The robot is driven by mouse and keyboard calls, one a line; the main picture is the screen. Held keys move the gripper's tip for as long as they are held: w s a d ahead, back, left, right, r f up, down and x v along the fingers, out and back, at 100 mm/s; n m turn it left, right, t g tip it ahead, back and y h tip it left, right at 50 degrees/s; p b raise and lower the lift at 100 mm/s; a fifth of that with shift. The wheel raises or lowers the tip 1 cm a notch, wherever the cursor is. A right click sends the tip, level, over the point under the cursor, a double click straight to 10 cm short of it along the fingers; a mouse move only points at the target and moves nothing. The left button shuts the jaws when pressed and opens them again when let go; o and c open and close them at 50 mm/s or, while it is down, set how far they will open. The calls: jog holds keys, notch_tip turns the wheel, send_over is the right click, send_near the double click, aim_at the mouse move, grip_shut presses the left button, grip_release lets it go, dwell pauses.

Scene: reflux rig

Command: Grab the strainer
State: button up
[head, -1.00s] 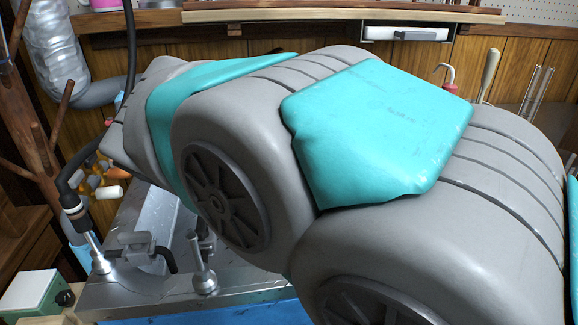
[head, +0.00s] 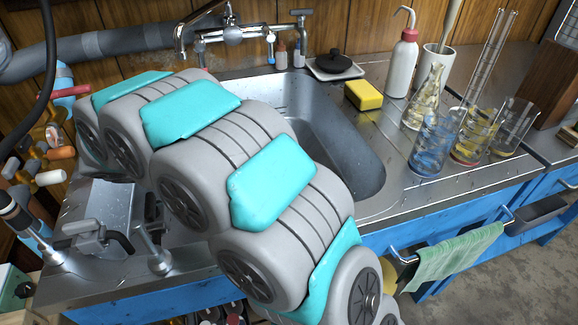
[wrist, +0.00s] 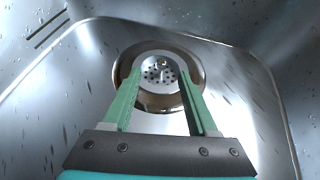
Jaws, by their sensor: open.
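The strainer (wrist: 160,70) is a round metal disc with small holes and a small central knob. It sits in the round drain (wrist: 190,95) in the floor of a metal sink basin, in the wrist view. My gripper (wrist: 161,78) is open, its two green fingers pointing toward the drain, one on the left and one on the right of the strainer in the picture. Nothing is held between them. I cannot tell how far the fingertips are from the strainer. In the head view my arm hides the gripper and strainer.
Shiny basin walls (wrist: 270,100) surround the drain. In the head view, a large sink basin (head: 350,150) lies right of my arm, with a tap (head: 230,35) behind. A yellow sponge (head: 363,95), a wash bottle (head: 402,65) and glassware (head: 432,145) stand on the right counter.

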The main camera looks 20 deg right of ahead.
jog(key=x, duration=0.6)
jog(key=shift+s+d+f, duration=0.1)
jog(key=shift+d+f, duration=0.05)
jog(key=shift+f, duration=0.25)
grip_shut()
